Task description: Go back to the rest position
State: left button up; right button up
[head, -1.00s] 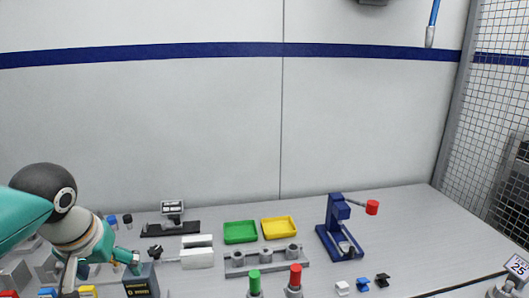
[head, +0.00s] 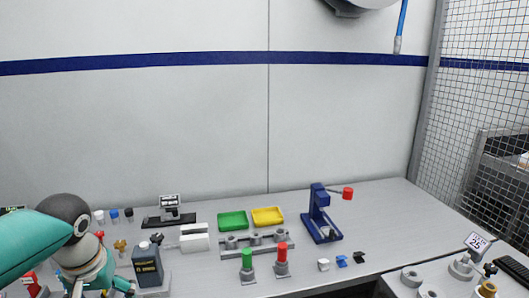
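My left arm comes in at the lower left with a teal sleeve and a dark round joint. My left gripper (head: 100,291) is at the bottom edge, its teal fingers spread apart, with the tips cut off by the frame. I see nothing held between them. My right arm and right gripper are not in view.
On the grey bench (head: 385,205) stand a scale (head: 169,206), a green tray (head: 233,220), a yellow tray (head: 267,216), a holder rail (head: 255,241), green (head: 247,258) and red (head: 281,252) cylinders, and a blue press (head: 319,215). A mesh fence (head: 470,120) is at right.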

pick_arm(q)
jog(key=s+d+f+m+g+h+p, duration=0.1)
jog(key=s+d+f+g, duration=0.2)
jog(key=f, duration=0.8)
jog(key=s+d+f+g+h+p, duration=0.1)
jog(key=s+d+f+g, duration=0.2)
jog(key=f, duration=0.7)
jog(key=s+d+f+h+p, duration=0.2)
jog(key=s+d+f+h, duration=0.2)
jog(key=s+d+f, duration=1)
jog(key=shift+w+a+f+t+y, duration=0.15)
jog(key=shift+w+a+f+t, duration=0.25)
jog(key=shift+t, duration=0.25)
jog(key=shift+w+a+f+t+y, duration=0.1)
jog(key=shift+w+a+f+t, duration=0.2)
jog(key=shift+w+t, duration=0.25)
jog(key=shift+w+a+f+t+y, duration=0.15)
jog(key=shift+w+a+f+t, duration=0.2)
jog(key=shift+t, duration=0.35)
